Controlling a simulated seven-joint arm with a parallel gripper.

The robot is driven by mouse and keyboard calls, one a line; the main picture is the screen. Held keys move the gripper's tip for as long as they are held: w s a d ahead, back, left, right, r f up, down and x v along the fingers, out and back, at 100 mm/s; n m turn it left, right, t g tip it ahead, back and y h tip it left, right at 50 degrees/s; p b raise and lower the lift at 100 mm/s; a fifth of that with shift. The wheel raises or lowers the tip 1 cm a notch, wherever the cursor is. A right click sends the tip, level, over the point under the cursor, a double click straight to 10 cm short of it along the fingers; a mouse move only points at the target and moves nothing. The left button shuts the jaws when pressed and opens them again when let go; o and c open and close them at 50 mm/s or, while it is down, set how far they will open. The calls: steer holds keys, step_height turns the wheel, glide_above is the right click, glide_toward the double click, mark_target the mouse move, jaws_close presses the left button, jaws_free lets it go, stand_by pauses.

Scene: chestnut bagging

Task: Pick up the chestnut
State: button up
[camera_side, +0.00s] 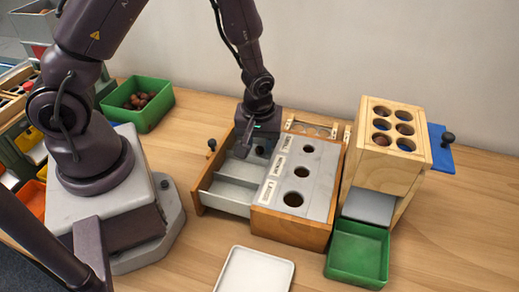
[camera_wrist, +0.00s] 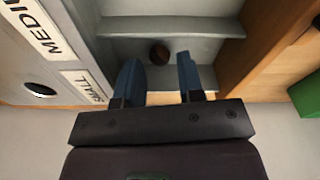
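The chestnut (camera_wrist: 159,54) is a small dark brown ball in a grey compartment of the pulled-out drawer (camera_side: 229,195). In the wrist view it lies just beyond and between the two blue fingertips of my gripper (camera_wrist: 157,66). The fingers are apart, with nothing held between them. In the side view my gripper (camera_side: 257,127) is over the drawer's far end, beside the SMALL label, and its fingers are hard to make out. I cannot tell the exact height of the fingertips above the chestnut.
The wooden sorter (camera_side: 291,226) with round holes adjoins the drawer; dividers and walls enclose the compartment. A green bin (camera_side: 151,117) of chestnuts stands back left. A wooden holder (camera_side: 385,160), green tray (camera_side: 357,254) and white tray (camera_side: 254,272) stand right and in front.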

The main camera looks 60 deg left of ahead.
step_height(320, 180, down, 2)
steer(key=shift+a+f, duration=0.1)
steer(key=shift+a, duration=0.05)
steer(key=c, duration=0.5)
steer(key=shift+c, duration=0.2)
